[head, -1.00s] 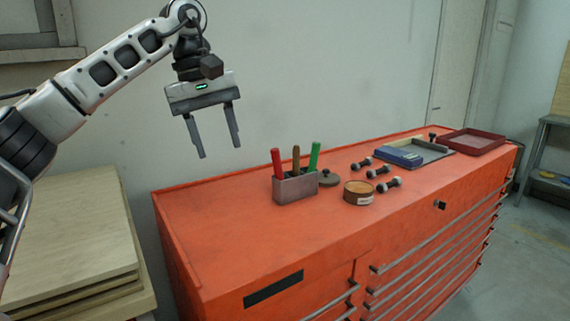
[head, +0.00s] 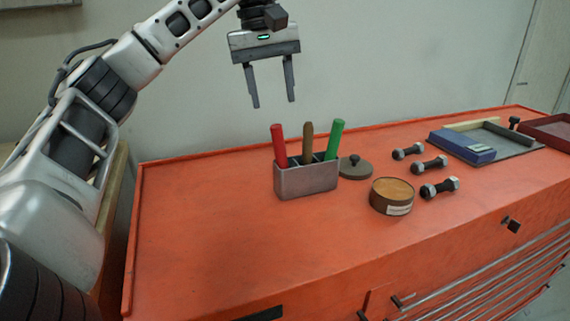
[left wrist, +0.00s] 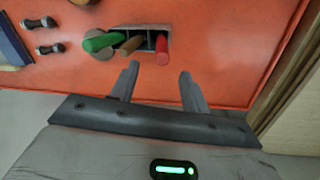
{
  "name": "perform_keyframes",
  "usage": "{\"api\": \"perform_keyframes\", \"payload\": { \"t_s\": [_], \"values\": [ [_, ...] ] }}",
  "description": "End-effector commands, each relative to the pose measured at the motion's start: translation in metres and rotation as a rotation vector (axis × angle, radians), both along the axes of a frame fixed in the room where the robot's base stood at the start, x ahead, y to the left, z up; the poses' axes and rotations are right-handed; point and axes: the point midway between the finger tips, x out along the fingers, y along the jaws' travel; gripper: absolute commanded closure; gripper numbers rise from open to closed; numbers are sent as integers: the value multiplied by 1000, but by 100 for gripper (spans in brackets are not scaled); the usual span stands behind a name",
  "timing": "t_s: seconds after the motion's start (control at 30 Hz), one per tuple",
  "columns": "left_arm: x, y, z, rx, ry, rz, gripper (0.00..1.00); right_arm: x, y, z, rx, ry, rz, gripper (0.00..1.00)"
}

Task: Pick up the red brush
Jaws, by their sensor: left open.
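The red brush (head: 279,146) stands upright with a slight tilt in the left part of a grey metal holder (head: 306,181) on the orange cabinet. A brown-handled tool (head: 307,143) and a green-handled one (head: 334,139) stand beside it in the same holder. Only the handles show; their lower ends are hidden in the holder. My left gripper (head: 273,100) is open and empty, above the holder and apart from the handles. In the left wrist view the red brush (left wrist: 162,50) lies beyond the gap between the open fingers (left wrist: 159,82). My right gripper is not in view.
A round lid (head: 355,168) and a round tin (head: 391,195) are right of the holder. Several bolts (head: 430,165) lie farther right, near a grey tray (head: 510,147) with a blue box (head: 462,146). The cabinet top (head: 200,230) is clear on the left and front.

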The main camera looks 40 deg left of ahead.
Motion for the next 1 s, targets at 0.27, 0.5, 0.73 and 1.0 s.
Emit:
{"api": "perform_keyframes", "payload": {
  "t_s": [0.27, 0.5, 0.73, 1.0],
  "values": [
    [5, -5, -54, 0, 1, 0, 53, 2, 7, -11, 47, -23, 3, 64],
    [6, -5, -68, 0, 2, 2, 53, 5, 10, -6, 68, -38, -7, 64],
    [7, -5, -101, 0, 2, 1, 53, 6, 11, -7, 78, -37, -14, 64],
    [8, -7, -110, -1, -1, 0, 53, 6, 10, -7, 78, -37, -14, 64]
  ]
}}
